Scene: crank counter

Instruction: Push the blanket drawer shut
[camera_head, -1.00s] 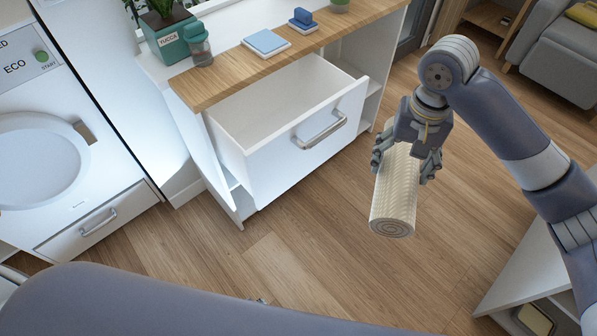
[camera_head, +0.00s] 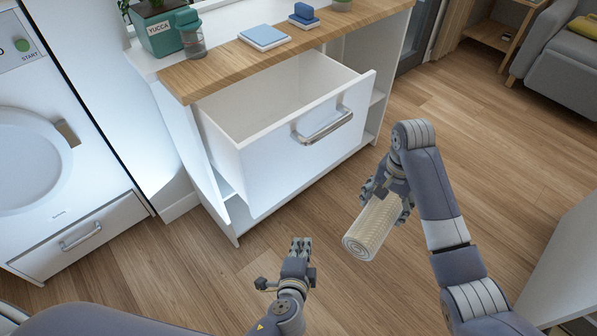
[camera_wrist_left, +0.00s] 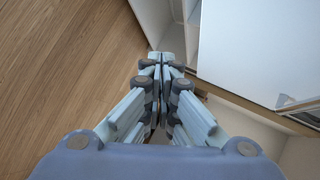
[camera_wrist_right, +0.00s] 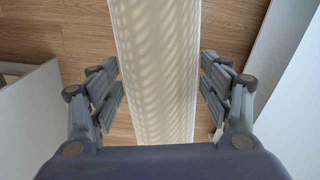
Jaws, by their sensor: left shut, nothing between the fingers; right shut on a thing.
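The blanket drawer (camera_head: 262,160) is pulled open from the wooden-topped counter, and its inside looks empty. Its white front carries a metal bar handle (camera_head: 328,128). My left gripper (camera_head: 300,243) is shut and empty, below and in front of the drawer, apart from it. In the left wrist view its fingertips (camera_wrist_left: 166,58) meet, with a white panel to the right. My right gripper (camera_head: 387,203) is shut on a rolled cream blanket (camera_head: 371,228), held above the floor to the right of the drawer. The roll (camera_wrist_right: 158,70) also shows between the fingers in the right wrist view.
A washing machine (camera_head: 28,160) stands at left. A white unit (camera_head: 565,262) is at lower right. Floor in front is clear.

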